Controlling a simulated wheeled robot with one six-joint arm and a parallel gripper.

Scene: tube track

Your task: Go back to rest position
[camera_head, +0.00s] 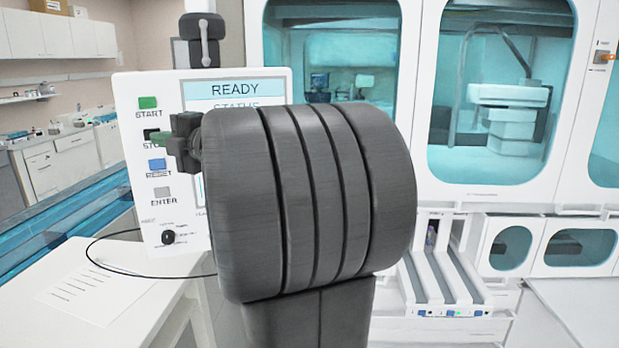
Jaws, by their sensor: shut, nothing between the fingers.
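My gripper (172,143) shows at the left of my thick dark arm, in front of the control panel (190,86). It is small and dark in this view, shut, and holds nothing. It overlaps the panel's second button, beside the letters "ST". A small green part shows at its tip; I cannot tell whether it belongs to the gripper. I cannot tell whether the gripper touches the panel. The panel's screen (234,89) reads "READY". My arm hides the screen's lower part and the panel's right side.
A green START button (148,102), a blue RESET button (157,165) and a grey ENTER button (162,193) are on the panel. A white table (130,318) with a paper sheet (96,293) is lower left. White cabinets with glass windows (500,90) and a grooved track (440,275) stand right.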

